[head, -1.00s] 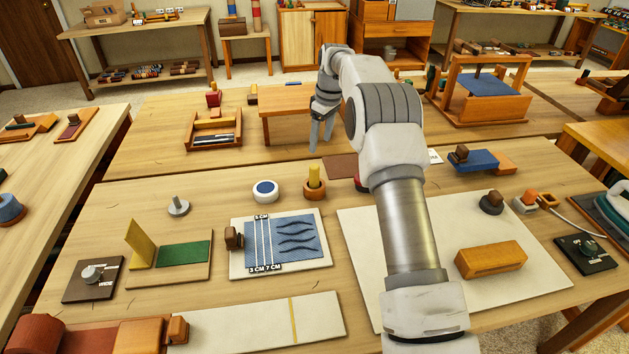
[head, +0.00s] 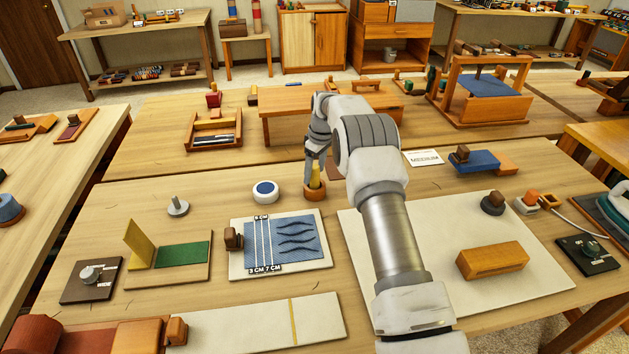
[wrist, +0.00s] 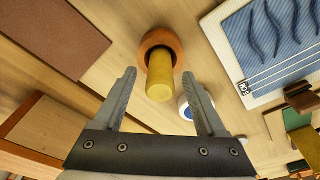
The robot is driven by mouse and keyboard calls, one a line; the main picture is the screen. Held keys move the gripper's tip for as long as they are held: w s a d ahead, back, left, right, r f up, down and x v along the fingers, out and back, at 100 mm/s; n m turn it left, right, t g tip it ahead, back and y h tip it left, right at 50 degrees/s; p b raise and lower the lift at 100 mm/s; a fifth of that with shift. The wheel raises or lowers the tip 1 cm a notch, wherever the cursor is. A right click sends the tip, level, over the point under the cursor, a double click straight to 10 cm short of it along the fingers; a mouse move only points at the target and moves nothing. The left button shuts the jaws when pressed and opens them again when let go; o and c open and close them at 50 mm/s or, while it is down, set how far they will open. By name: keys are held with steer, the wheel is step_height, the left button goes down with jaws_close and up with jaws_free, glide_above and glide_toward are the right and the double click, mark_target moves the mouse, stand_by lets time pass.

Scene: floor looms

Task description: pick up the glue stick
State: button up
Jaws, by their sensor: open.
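The glue stick, a yellow cylinder (head: 316,174), stands upright in a round orange-brown wooden holder (head: 315,193) on the table. In the wrist view the yellow stick (wrist: 160,84) points toward the camera, with the holder ring (wrist: 161,43) around its far end. My gripper (head: 309,180) is beside the stick in the head view, partly overlapping it. In the wrist view my gripper (wrist: 160,85) is open, with one finger on each side of the stick's near end and a gap on both sides. The stick's lower part is hidden inside the holder.
A white round dish with a blue centre (head: 265,190) stands close left of the holder. A blue cloth board (head: 235,262) lies in front. A brown mat (wrist: 55,38) lies close by. A wooden bench (head: 285,103) stands behind.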

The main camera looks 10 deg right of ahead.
jaws_close()
stand_by(0.3)
steer(key=shift+r, duration=0.15)
steer(key=shift+r, duration=0.55)
step_height(320, 180, up, 3)
steer(key=shift+f, duration=0.15)
steer(key=s+d+r, duration=0.7)
steer(key=d, duration=0.2)
steer(key=shift+d, duration=0.15)
